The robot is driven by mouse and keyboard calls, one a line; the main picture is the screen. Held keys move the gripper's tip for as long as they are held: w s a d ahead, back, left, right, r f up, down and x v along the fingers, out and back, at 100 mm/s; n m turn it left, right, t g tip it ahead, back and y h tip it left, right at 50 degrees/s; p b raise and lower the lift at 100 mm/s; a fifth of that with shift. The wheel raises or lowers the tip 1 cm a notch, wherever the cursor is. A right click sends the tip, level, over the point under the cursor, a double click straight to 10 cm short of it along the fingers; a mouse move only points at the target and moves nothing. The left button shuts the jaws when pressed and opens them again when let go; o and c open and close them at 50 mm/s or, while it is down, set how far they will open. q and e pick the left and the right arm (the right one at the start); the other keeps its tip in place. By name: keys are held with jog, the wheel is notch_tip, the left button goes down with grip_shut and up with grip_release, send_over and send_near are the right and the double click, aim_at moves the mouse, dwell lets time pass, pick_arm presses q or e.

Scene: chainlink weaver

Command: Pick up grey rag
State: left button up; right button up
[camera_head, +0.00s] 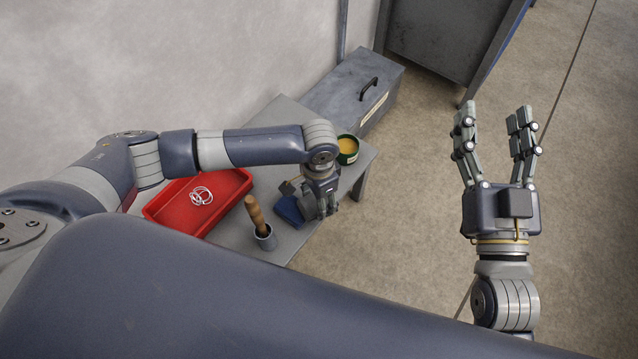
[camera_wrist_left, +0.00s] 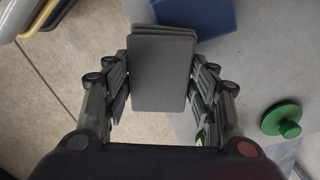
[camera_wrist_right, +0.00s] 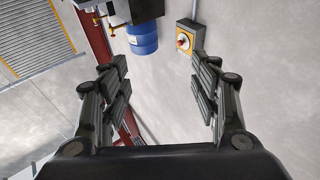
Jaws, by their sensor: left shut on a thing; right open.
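The grey rag (camera_wrist_left: 162,75) shows in the left wrist view as a flat, folded stack of dark grey layers. It lies between the two fingers of my left gripper (camera_wrist_left: 160,95), which is shut on it. In the head view my left gripper (camera_head: 325,205) points down over the right part of the grey table (camera_head: 225,232), beside a blue item (camera_head: 289,210); the rag cannot be made out there. My right gripper (camera_head: 495,125) is open and empty, raised over the floor to the right of the table; its spread fingers also show in the right wrist view (camera_wrist_right: 160,95).
A red tray (camera_head: 165,212) with white rings lies on the table. A green tin (camera_head: 348,150) is behind my left gripper. A grey toolbox (camera_head: 345,90) stands at the back. A green knobbed disc (camera_wrist_left: 282,120) lies right of the rag.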

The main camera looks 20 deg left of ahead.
pick_arm(q)
jog(key=s+d+p, duration=0.2)
jog(key=s, duration=0.4)
jog(key=shift+s+r, duration=0.35)
pick_arm(e)
notch_tip(320, 180, down, 12)
jog(key=s+d+g+h, duration=0.1)
jog(key=d+g+h, duration=0.1)
jog(key=g, duration=0.4)
jog(key=shift+r+g, duration=0.15)
jog(key=shift+g, duration=0.25)
